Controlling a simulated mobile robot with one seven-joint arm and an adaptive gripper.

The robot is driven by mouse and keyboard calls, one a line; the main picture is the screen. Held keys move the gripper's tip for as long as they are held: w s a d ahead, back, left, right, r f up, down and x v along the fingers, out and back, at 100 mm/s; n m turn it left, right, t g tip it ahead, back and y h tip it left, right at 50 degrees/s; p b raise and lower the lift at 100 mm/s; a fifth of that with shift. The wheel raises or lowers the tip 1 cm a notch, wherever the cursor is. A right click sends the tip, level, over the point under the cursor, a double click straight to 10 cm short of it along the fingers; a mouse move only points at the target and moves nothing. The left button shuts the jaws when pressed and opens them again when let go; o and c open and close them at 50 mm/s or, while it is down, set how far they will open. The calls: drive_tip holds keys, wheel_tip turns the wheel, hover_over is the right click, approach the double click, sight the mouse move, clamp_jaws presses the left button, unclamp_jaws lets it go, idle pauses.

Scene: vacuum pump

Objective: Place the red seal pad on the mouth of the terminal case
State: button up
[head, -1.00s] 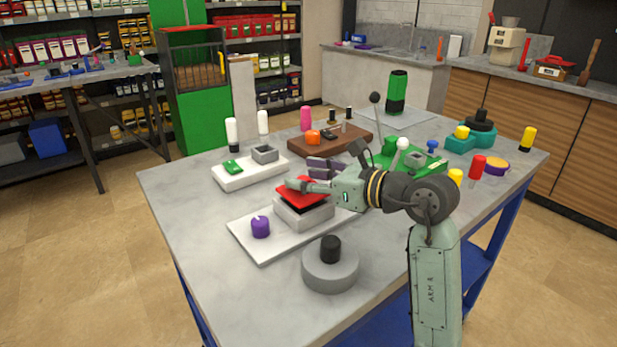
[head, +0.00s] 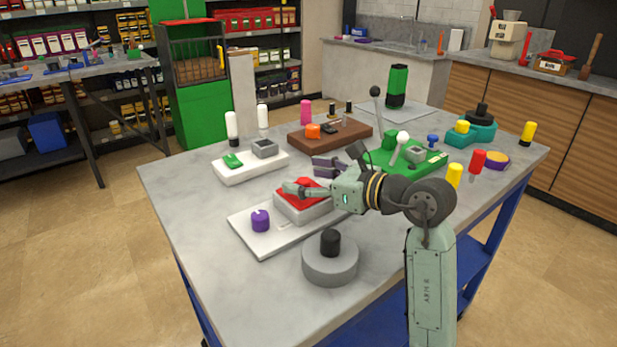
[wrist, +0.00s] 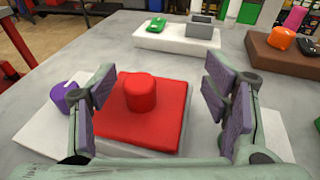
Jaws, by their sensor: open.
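The red seal pad (wrist: 140,125), a flat square with a round red knob, lies on top of the grey terminal case (head: 308,216), over its mouth, and looks level. The case stands on a white board (head: 268,236). In the wrist view the pad hides most of the case. My gripper (wrist: 165,100) is open, its purple-padded fingers on either side of the pad, apart from the knob. In the head view the gripper (head: 308,180) is just above the pad and partly covers it.
A purple knob (head: 260,220) sits on the white board left of the case. A grey round base with a black knob (head: 330,262) stands in front. Behind are a white board with a grey box (head: 264,149), a brown block (head: 345,137) and a green fixture (head: 425,168). The table's left front is clear.

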drive_tip(key=shift+r+p, duration=0.25)
drive_tip(key=shift+p, duration=0.05)
drive_tip(key=b+v, duration=0.4)
drive_tip(key=v, duration=0.6)
drive_tip(key=shift+s+d+f, duration=0.1)
drive_tip(key=shift+s+d, duration=0.05)
drive_tip(key=shift+d, duration=0.15)
drive_tip(key=shift+s+d+r, duration=0.25)
drive_tip(key=shift+s+d, duration=0.2)
drive_tip(key=shift+d, duration=0.05)
